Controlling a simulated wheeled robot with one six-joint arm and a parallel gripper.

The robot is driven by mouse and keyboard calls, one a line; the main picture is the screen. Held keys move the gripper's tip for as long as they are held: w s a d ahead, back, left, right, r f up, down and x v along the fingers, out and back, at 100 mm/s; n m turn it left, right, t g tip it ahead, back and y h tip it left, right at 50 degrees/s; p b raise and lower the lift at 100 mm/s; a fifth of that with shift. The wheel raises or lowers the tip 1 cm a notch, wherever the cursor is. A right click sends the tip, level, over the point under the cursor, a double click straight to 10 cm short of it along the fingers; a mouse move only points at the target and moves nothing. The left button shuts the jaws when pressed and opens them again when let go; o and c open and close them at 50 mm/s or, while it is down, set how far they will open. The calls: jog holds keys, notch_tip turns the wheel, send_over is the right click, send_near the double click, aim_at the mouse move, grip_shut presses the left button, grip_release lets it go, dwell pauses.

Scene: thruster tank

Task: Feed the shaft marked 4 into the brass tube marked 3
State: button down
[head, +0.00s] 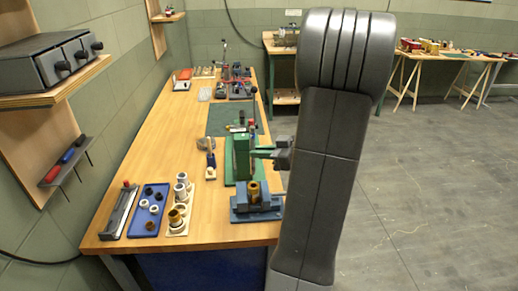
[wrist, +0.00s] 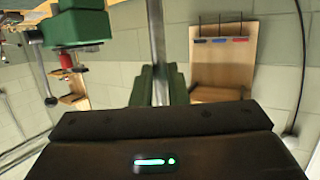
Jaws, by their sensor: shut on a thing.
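My gripper (head: 256,152) is at the right side of the bench, beside the green press. In the wrist view its green fingers (wrist: 160,85) are shut on a grey metal shaft (wrist: 157,40), which runs straight along the picture between them. I cannot make out the shaft clearly in the head view, nor read a 4 on it. A brass tube (head: 254,191) stands upright in a blue-grey fixture (head: 241,213) at the bench's right front, below my gripper in the picture. No 3 can be read. The shaft and tube look apart.
A green press (head: 240,160) stands behind the fixture and shows in the wrist view (wrist: 80,28). A blue tray (head: 149,215) and a wooden rack of rings (head: 178,228) lie to the left. A green mat (head: 224,119) lies farther back. Bare wood separates the rack and fixture.

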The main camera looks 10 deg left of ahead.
notch_tip(320, 180, down, 7)
jog(key=b, duration=0.6)
jog(key=shift+f+b, duration=0.2)
jog(key=shift+b, duration=0.15)
dwell(0.5)
jog(key=c, duration=1.3)
grip_release()
jog(key=shift+c, duration=0.2)
jog(key=b+v, duration=0.3)
jog(key=v, duration=1)
jog(key=shift+d+r, duration=0.15)
jog(key=shift+d, duration=0.25)
jog(key=shift+s, duration=0.1)
